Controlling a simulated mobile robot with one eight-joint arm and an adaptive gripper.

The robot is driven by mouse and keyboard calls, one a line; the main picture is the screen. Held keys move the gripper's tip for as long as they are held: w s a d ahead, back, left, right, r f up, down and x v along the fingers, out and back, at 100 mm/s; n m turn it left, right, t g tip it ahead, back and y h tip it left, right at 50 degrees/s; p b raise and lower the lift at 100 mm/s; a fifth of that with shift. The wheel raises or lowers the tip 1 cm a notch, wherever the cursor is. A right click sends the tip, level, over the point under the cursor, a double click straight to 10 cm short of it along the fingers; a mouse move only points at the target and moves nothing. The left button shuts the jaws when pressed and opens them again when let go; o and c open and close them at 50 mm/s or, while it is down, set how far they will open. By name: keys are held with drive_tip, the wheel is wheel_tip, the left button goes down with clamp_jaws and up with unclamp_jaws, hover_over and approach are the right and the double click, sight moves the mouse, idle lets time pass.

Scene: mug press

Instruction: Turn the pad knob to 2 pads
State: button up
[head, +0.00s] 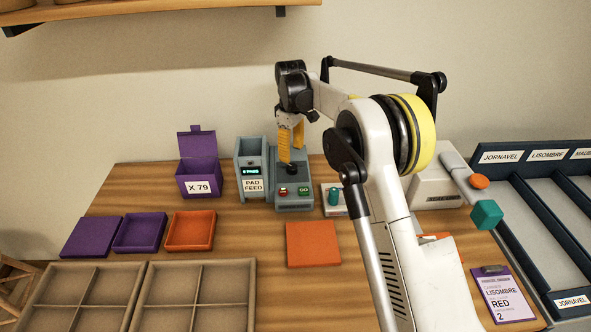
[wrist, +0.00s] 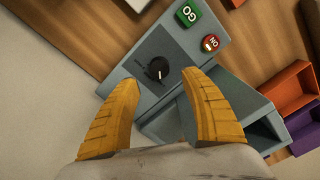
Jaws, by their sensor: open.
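The pad feed machine is a grey-blue unit with a hopper (head: 251,155) labelled PAD FEED and a small lit display (head: 251,171), whose number is too small to read surely. The black round pad knob (wrist: 157,68) sits on the machine's flat top, with a short pale mark on it. My gripper (wrist: 158,82) is open, its yellow fingers apart on either side of the knob in the picture, with no clear contact. In the head view my gripper (head: 291,158) points down over the knob, which it partly covers.
A red button (wrist: 211,43) and a green GO button (wrist: 188,13) sit on the same panel. A purple box (head: 199,179) labelled X 79 stands left of the hopper. Orange (head: 190,231) and purple trays lie in front. A white machine (head: 437,185) stands right.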

sight(292, 166)
wheel_tip(292, 166, down, 7)
drive_tip(key=shift+r+b, duration=0.1)
drive_tip(key=shift+b, duration=0.95)
drive_tip(key=shift+c, duration=0.6)
clamp_jaws()
